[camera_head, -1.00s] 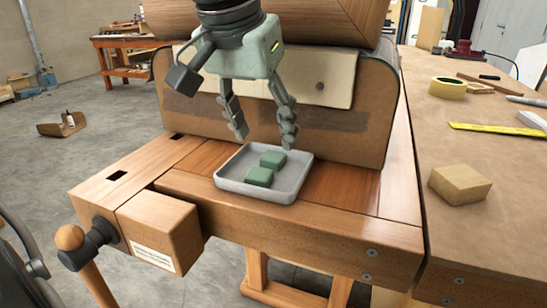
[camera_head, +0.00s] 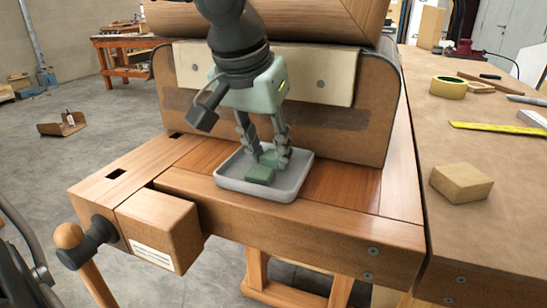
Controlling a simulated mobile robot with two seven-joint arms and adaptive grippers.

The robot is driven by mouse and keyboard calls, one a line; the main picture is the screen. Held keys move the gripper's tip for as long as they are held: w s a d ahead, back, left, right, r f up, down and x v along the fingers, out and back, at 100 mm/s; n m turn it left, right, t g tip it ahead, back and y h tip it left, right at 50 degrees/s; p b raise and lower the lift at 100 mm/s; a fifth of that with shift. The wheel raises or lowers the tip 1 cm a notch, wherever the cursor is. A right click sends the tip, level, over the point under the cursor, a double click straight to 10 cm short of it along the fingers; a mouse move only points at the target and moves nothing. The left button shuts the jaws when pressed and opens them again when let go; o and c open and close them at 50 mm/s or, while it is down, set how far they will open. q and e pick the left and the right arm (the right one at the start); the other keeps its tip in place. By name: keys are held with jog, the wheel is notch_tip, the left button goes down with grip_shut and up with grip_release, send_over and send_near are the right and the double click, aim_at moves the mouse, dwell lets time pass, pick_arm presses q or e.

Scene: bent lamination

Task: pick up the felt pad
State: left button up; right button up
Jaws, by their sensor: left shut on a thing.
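Two green felt pads lie in a shallow grey tray on the wooden workbench. The nearer felt pad (camera_head: 260,175) lies flat in the tray (camera_head: 262,193), in front of my fingers. The farther felt pad (camera_head: 269,159) is between the fingertips of my left gripper (camera_head: 268,160) and is partly hidden by them. The left gripper points down into the tray, shut on this farther pad. I cannot tell whether the pad is clear of the tray floor. My right gripper is not in view.
A bent wooden lamination form (camera_head: 345,135) with a pale strip (camera_head: 335,80) stands right behind the tray. A vise handle (camera_head: 68,237) juts out at the bench's left. The right bench holds a wood block (camera_head: 461,184), yellow tape (camera_head: 447,88) and a yellow ruler (camera_head: 500,129).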

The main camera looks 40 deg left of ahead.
pick_arm(q)
jog(key=shift+r, duration=0.15)
jog(key=shift+r, duration=0.25)
notch_tip(320, 180, up, 27)
jog(key=p, duration=0.4)
jog(key=shift+r, duration=0.15)
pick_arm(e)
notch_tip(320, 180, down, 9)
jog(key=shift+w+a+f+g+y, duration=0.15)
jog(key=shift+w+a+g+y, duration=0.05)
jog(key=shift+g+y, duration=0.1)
